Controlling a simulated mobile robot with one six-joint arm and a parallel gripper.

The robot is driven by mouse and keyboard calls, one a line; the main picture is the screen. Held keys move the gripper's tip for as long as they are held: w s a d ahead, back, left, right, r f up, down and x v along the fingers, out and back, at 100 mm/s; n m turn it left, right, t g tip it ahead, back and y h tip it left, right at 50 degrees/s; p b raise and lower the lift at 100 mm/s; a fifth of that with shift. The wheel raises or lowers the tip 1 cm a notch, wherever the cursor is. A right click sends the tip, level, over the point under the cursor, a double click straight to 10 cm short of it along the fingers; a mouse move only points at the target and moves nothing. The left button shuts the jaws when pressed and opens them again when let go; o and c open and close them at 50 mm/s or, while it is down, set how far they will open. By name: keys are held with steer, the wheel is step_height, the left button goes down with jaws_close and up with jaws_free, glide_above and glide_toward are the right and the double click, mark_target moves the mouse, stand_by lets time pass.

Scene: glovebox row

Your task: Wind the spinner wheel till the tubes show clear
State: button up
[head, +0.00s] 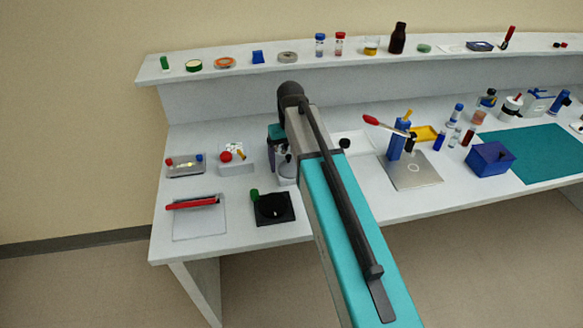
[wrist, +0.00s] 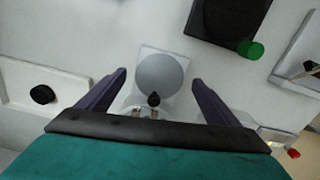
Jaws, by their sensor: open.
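A round grey disc, which looks like the spinner wheel (wrist: 160,75), sits on a pale base in the middle of the wrist view. A black knob (wrist: 154,98) stands at its near edge. Small parts by the knob may be the tubes, but they are too small to read as clear or cloudy. My gripper (wrist: 159,79) is open, one finger on each side of the disc, with nothing held. In the head view the disc (head: 287,167) shows partly, beside my arm, which hides the rest.
A black square device (head: 273,209) with a green knob stands in front. A pad with a red bar (head: 199,222) and a white box with a red button (head: 237,166) are to the left. A white tray (wrist: 65,80) with a black knob lies close beside the disc. A shelf (head: 213,72) runs behind.

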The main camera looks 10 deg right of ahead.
steer(key=shift+f+b, duration=0.3)
steer(key=shift+f, duration=0.5)
steer(key=shift+d, duration=0.1)
steer(key=c, duration=1.1)
steer(key=shift+o, duration=0.2)
steer(key=shift+m, duration=0.5)
steer(key=m, duration=0.5)
steer(key=shift+w+a+p, duration=0.1)
steer(key=shift+a+p, duration=0.1)
steer(key=shift+p, duration=0.1)
steer(key=m, duration=0.6)
steer(key=shift+w+a, duration=0.1)
